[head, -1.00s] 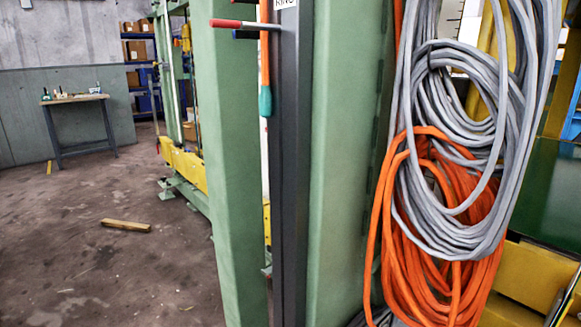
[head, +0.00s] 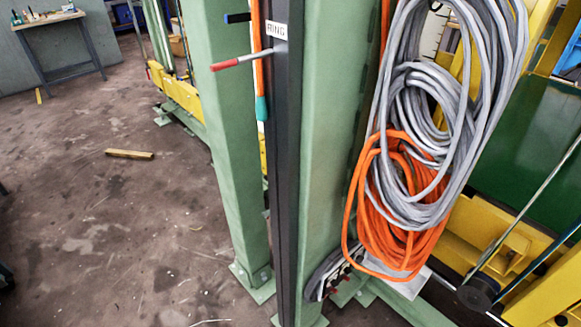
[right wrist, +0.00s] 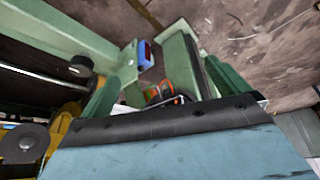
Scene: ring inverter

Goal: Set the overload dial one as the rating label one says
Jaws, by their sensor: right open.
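I see no overload dial one and no rating label one that I can make out in either view. My right gripper (right wrist: 163,72) shows in the right wrist view, its two greenish fingers apart, with nothing clearly held between them. Beyond the fingers are a green post, a small blue-and-white item (right wrist: 146,53) and a small orange-red item (right wrist: 158,92), too small to identify. My left gripper is not in view.
Green posts and a dark upright with a RING plate (head: 277,31) and red-handled lever (head: 240,59) stand mid-view. Grey cable (head: 405,190) and orange cable (head: 375,240) hang at right. A wooden block (head: 129,154) lies on open floor; a workbench (head: 60,45) stands behind.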

